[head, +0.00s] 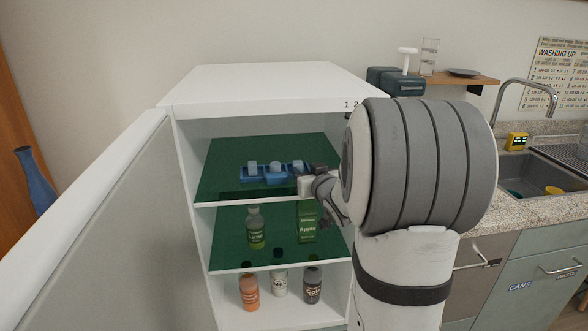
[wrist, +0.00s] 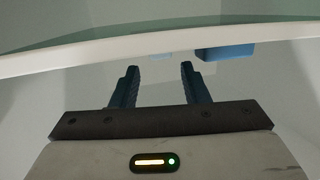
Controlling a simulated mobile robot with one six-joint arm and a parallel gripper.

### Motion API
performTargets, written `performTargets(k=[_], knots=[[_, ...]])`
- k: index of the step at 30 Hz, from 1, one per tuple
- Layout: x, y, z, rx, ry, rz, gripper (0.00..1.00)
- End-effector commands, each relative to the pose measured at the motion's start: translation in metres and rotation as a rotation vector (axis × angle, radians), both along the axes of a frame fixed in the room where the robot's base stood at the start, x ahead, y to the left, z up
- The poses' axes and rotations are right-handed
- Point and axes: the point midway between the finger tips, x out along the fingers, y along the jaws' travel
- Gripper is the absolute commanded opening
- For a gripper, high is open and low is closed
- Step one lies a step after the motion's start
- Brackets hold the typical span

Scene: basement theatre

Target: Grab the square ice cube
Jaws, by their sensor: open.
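A blue ice tray (head: 256,180) sits on the top green shelf of the open white fridge in the head view. Pale ice pieces stand up from it, such as one at its left (head: 252,166) and one in its middle (head: 275,168); I cannot tell which is square. My gripper (head: 306,175) is at the tray's right end, partly hidden by my arm. In the wrist view its two dark blue fingers (wrist: 158,75) are apart with nothing held between them. A blue part of the tray (wrist: 225,53) shows beyond the right finger.
The white shelf edge (wrist: 100,55) crosses the wrist view close beyond the fingers. The fridge door (head: 85,225) stands open at left. Bottles, including a lime one (head: 255,228) and an orange one (head: 249,291), and a green apple carton (head: 306,225) stand on the lower shelves.

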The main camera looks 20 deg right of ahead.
Motion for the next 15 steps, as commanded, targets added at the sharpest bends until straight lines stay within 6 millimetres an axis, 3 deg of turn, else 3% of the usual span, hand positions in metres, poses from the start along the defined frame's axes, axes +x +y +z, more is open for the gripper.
performTargets(k=[9, 15], knots=[[0.041, -0.004, -0.008, 0.0, 0.003, 0.0, 0.41], [0.051, -0.005, -0.01, -0.001, 0.002, -0.001, 0.41]])
